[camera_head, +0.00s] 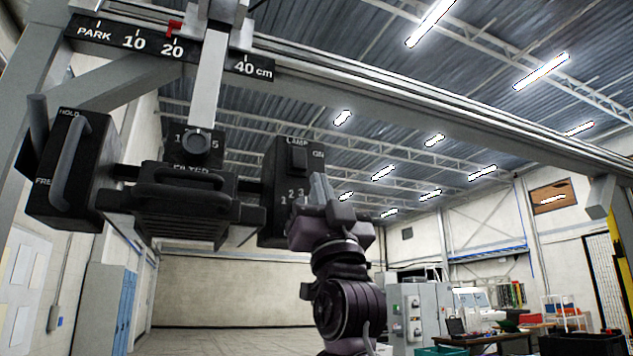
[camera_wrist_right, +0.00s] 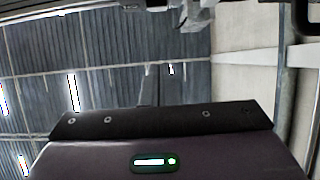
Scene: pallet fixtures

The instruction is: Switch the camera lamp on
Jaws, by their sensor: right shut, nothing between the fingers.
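The camera lamp's dark box (camera_head: 280,205) hangs at the right end of the camera unit. It bears the words LAMP and ON and a black rocker switch (camera_head: 299,158) near its top; I cannot tell the switch's position. Numbers 1, 2 and 3 show lower on the box. My right gripper (camera_head: 320,182) is shut and empty, pointing up in front of the box's right side, just below and right of the switch. I cannot tell whether it touches. In the right wrist view its shut fingers (camera_wrist_right: 150,85) show against the roof. My left gripper is not in view.
A filter holder with a handle (camera_head: 178,185) hangs in the middle, and a HOLD/FREE box with a grey lever (camera_head: 68,160) at left. An overhead rail with a scale (camera_head: 205,58) carries the unit. Cabinets and tables (camera_head: 480,338) stand far behind at right.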

